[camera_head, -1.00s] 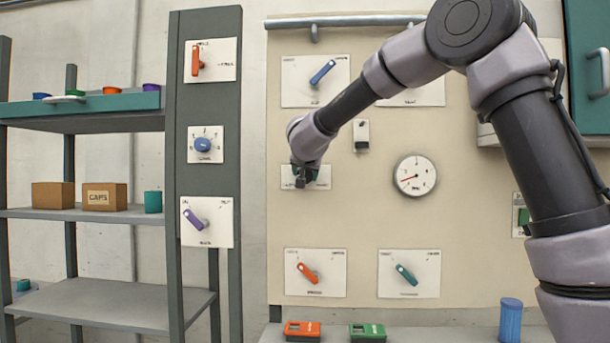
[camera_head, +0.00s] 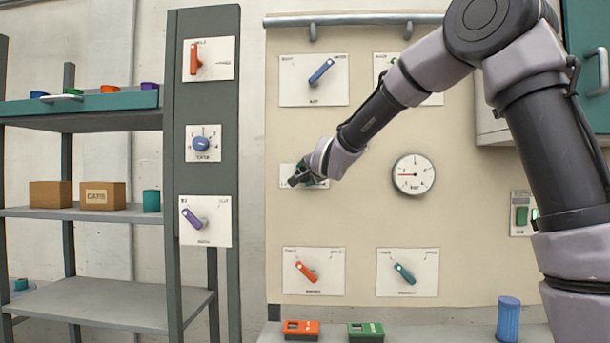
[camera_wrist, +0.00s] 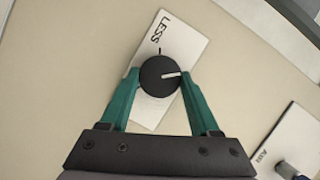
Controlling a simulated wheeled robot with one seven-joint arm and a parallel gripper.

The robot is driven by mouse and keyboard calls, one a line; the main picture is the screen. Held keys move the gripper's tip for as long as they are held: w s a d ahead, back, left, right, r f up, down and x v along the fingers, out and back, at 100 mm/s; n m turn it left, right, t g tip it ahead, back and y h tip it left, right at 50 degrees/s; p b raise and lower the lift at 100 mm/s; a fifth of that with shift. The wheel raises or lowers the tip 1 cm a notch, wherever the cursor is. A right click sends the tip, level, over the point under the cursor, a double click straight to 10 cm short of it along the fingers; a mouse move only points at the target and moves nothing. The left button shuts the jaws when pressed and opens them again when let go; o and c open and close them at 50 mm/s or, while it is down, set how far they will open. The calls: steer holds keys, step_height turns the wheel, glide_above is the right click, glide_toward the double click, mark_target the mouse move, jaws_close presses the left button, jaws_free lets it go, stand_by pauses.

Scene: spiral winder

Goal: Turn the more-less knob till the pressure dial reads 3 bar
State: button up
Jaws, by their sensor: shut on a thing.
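The more-less knob is a round black knob (camera_wrist: 159,74) with a white pointer line, on a white plate (camera_wrist: 186,42) that reads LESS in the wrist view. The pointer line points to the right there. My gripper (camera_wrist: 158,80) has its teal fingers on both sides of the knob and is shut on it. In the head view my gripper (camera_head: 294,181) covers the knob and most of its plate. The pressure dial (camera_head: 427,186) is a round white gauge to the right of it; its red needle points left, about level. Its numbers are too small to read.
Other plates carry a blue lever (camera_head: 321,71), an orange lever (camera_head: 306,271) and a teal lever (camera_head: 404,272). A green switch (camera_head: 521,216) is at the right. An orange box (camera_head: 301,330), a green box (camera_head: 366,332) and a blue cylinder (camera_head: 508,319) stand on the ledge below.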

steer(key=shift+f+m, duration=0.1)
steer(key=shift+m, duration=0.6)
steer(key=shift+y, duration=0.3)
steer(key=o, duration=1.4)
steer(key=shift+c, duration=0.2)
steer(key=shift+s+d, duration=0.1)
steer(key=v, duration=1)
steer(key=shift+s, duration=0.3)
